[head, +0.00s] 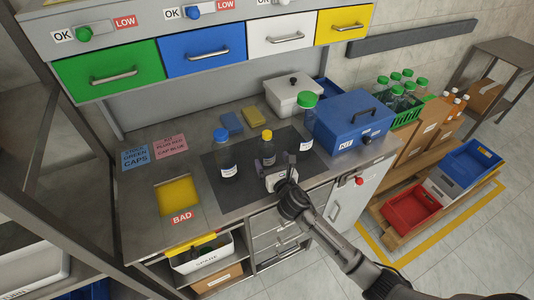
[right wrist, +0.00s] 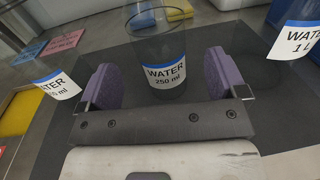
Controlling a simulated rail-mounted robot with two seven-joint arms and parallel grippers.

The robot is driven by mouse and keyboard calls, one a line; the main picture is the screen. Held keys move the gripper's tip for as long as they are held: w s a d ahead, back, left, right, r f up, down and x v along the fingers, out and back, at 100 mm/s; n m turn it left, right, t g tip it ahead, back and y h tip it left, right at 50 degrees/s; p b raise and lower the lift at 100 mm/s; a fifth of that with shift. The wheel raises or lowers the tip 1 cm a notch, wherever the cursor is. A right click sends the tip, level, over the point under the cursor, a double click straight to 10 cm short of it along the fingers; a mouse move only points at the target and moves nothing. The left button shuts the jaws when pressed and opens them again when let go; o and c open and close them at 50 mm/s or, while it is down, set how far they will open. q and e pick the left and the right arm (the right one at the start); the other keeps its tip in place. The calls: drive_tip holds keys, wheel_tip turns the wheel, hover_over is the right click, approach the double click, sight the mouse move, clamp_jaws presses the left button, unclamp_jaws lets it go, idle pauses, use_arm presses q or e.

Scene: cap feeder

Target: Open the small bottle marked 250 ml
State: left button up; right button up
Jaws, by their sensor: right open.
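The small bottle marked 250 ml (head: 267,153) stands upright on the dark mat with a yellow cap, between two larger bottles. In the right wrist view, the dark, see-through 250 ml bottle (right wrist: 158,60) stands just beyond and between my purple finger pads; its cap is out of that view. My right gripper (head: 280,169) is at the near side of this bottle, open and empty; its spread fingers (right wrist: 160,84) also show in the wrist view. I cannot tell whether a pad touches the bottle. My left gripper is not in view.
A blue-capped bottle (head: 224,158) stands left, and a green-capped 1 L bottle (head: 304,125) stands close on the right. A blue box (head: 345,120) and a white lidded box (head: 291,96) stand behind and right. A yellow BAD recess (head: 179,196) lies left.

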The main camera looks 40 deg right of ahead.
sight(270, 158)
drive_tip(key=shift+w+d+f, duration=0.15)
drive_tip(key=shift+w, duration=0.25)
drive_tip(key=shift+b+x, duration=0.7)
drive_tip(key=shift+x, duration=1.4)
drive_tip(key=c, duration=1)
